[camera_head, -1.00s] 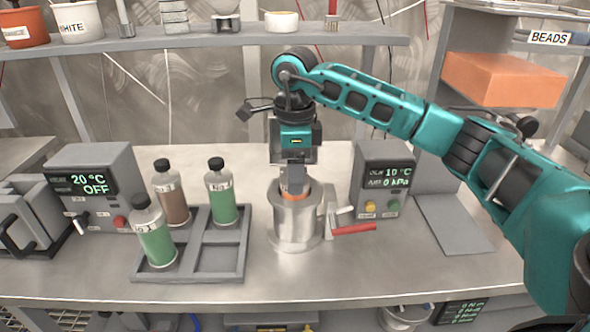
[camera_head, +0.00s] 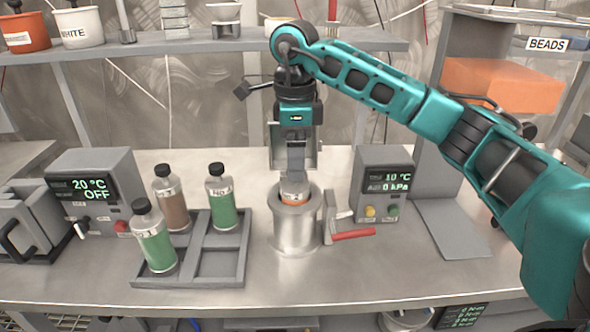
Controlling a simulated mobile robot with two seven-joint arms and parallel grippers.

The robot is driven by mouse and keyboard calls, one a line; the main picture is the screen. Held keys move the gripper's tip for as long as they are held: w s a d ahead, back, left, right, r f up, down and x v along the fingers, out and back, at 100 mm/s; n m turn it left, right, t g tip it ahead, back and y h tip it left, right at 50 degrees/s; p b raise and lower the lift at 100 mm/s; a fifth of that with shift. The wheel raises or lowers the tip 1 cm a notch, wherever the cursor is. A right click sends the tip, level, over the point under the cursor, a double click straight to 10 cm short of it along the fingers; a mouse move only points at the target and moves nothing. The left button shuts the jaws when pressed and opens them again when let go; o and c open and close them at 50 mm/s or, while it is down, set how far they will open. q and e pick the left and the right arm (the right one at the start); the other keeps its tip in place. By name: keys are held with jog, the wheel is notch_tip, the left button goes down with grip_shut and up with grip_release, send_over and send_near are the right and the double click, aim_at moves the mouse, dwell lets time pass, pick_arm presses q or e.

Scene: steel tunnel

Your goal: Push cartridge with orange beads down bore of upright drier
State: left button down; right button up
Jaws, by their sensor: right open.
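The upright drier (camera_head: 296,232) is a steel cylinder standing on the bench, with its open bore at the top. The cartridge (camera_head: 293,186) stands upright in the mouth of the bore, its pale metallic upper part above the rim. A band of orange beads (camera_head: 292,198) shows at about rim level; its lower part is hidden inside. My right gripper (camera_head: 295,172) points down directly above the cartridge, open, with its fingertips close to the cartridge top. Whether they touch it cannot be told. My left gripper is not in view.
A grey rack (camera_head: 200,279) with several bottles stands left of the drier. A red-handled tool (camera_head: 352,234) lies close on the right, before a control box (camera_head: 384,188) reading 10 °C and 0 kPa. A shelf (camera_head: 210,47) runs behind. The bench front is clear.

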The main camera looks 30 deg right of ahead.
notch_tip(320, 180, up, 6)
jog(key=shift+f+p, duration=0.15)
jog(key=shift+p, duration=0.35)
jog(key=shift+r, duration=0.4)
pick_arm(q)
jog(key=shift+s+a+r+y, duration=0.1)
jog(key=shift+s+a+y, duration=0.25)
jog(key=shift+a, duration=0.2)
pick_arm(e)
jog(key=shift+r, duration=0.3)
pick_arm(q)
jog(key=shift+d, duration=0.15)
